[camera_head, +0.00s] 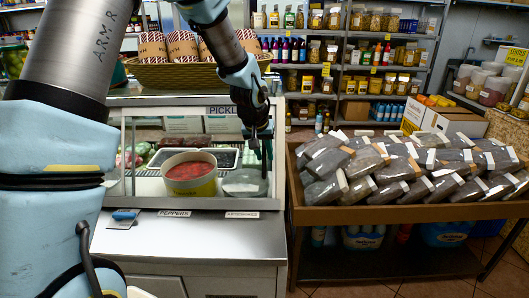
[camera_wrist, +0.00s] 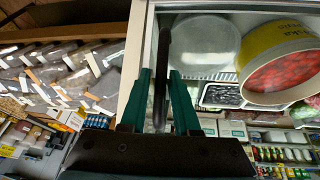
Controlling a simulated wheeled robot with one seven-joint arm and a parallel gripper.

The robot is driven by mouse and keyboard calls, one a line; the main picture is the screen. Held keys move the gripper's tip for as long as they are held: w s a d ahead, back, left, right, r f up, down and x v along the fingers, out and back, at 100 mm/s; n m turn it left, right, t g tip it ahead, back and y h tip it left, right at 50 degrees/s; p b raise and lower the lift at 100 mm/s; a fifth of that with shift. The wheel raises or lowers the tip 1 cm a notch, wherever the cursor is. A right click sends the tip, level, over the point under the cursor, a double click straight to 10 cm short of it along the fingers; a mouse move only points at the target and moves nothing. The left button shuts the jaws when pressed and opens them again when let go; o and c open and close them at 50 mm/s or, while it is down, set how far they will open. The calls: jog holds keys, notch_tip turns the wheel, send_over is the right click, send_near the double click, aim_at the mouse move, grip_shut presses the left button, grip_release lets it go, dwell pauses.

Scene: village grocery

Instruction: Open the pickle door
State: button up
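The pickle door is the glass front of a white display case (camera_head: 118,204), under a sign that begins "PICKL" (camera_head: 221,110). A dark upright handle (camera_wrist: 163,50) stands at the door's right side. My gripper (camera_head: 259,150) is at this right side; in the wrist view its green fingers (camera_wrist: 160,76) lie on both sides of the handle, their tips close against it. It looks shut on the handle. Whether the door stands slightly open, I cannot tell.
A wooden display table (camera_head: 400,214) heaped with dark packets stands close to the right of the case. A basket (camera_head: 190,75) of striped packages sits on top of the case. A white ledge (camera_head: 190,236) lies in front. Shelves of jars fill the back wall.

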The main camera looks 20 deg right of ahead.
jog(key=shift+w+d+f, duration=0.1)
jog(key=shift+w+f, duration=0.05)
jog(key=shift+f, duration=0.25)
grip_shut()
dwell(1.3)
